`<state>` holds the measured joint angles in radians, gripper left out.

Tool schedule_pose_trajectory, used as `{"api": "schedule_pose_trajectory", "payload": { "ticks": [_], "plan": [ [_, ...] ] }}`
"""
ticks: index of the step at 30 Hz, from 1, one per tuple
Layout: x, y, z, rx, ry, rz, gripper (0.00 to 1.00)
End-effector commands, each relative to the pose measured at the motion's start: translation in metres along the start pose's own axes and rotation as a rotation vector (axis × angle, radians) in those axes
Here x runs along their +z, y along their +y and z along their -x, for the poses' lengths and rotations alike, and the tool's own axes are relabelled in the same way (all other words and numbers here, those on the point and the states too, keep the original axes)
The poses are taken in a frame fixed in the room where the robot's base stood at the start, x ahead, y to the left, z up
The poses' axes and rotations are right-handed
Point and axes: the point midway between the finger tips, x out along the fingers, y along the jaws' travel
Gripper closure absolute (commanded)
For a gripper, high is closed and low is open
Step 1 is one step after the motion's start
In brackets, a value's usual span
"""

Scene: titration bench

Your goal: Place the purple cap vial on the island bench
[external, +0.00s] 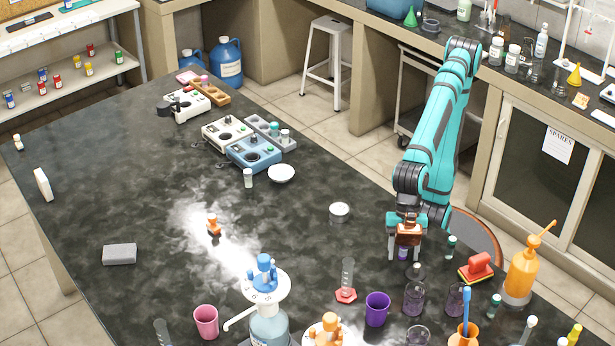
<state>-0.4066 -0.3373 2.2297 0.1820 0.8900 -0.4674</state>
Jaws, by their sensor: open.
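A small vial with a purple cap (403,254) shows just under my gripper (405,255), near the right edge of the dark island bench (300,215). My gripper points down with its jaws open, one finger on each side of the vial. The vial looks upright and appears to stand on the bench top. Its upper part is hidden behind the gripper's orange-brown part, and I cannot tell whether a finger touches it.
The bench's middle is mostly clear.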

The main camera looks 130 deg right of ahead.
Motion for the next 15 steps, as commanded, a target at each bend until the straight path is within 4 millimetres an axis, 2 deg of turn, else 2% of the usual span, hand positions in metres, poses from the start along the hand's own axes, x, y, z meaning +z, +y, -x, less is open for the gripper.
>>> {"api": "schedule_pose_trajectory", "payload": {
  "ticks": [5,12,15],
  "plan": [
    [-0.0001,0.0000,-0.0001,0.000,0.000,0.000,0.48],
    [-0.0001,0.0000,0.0000,0.000,0.000,0.000,0.93],
    [-0.0001,0.0000,0.0001,0.000,0.000,0.000,0.99]
  ]
}}
